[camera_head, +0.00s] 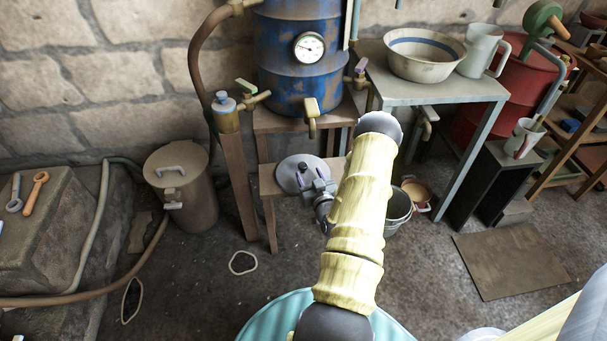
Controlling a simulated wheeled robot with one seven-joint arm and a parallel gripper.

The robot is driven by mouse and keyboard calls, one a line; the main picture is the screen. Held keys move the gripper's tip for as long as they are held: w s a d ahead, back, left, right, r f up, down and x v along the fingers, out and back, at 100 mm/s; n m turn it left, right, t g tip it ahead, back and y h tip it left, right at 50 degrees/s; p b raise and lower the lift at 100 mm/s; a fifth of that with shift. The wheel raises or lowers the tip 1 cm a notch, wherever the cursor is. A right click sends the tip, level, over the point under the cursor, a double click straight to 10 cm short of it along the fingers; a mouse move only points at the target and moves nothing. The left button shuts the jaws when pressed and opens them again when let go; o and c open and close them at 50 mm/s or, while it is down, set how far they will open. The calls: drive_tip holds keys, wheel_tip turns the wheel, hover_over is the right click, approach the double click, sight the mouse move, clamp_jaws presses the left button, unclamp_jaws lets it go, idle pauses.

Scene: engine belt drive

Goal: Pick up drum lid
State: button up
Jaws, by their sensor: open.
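A round grey lid (291,174) with a small dark knob near its middle lies on a low wooden stand (268,183) below the blue drum. I take it to be the drum lid. My gripper (309,178) is open at the right side of the lid, with its fingers over or close to the disc. Nothing shows between the fingers. My wrist and yellow-sleeved arm hide the right part of the stand. I cannot tell whether the fingers touch the lid.
The blue drum (277,55) with a gauge and taps stands behind. A brown lidded can (188,205) stands left. A metal table (428,93) holds a bowl and a jug. A grey bucket (399,208) is right of my arm. Floor at front left is mostly clear.

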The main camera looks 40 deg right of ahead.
sight(304, 170)
drive_tip(key=x, duration=0.1)
drive_tip(key=b+x, duration=0.1)
drive_tip(key=x, duration=0.1)
drive_tip(key=b+x, duration=0.1)
drive_tip(key=x, duration=0.1)
drive_tip(key=shift+a+f, duration=0.3)
drive_tip(key=shift+a, duration=0.05)
drive_tip(key=shift+w, duration=0.25)
drive_tip(key=shift+r, duration=0.1)
clamp_jaws()
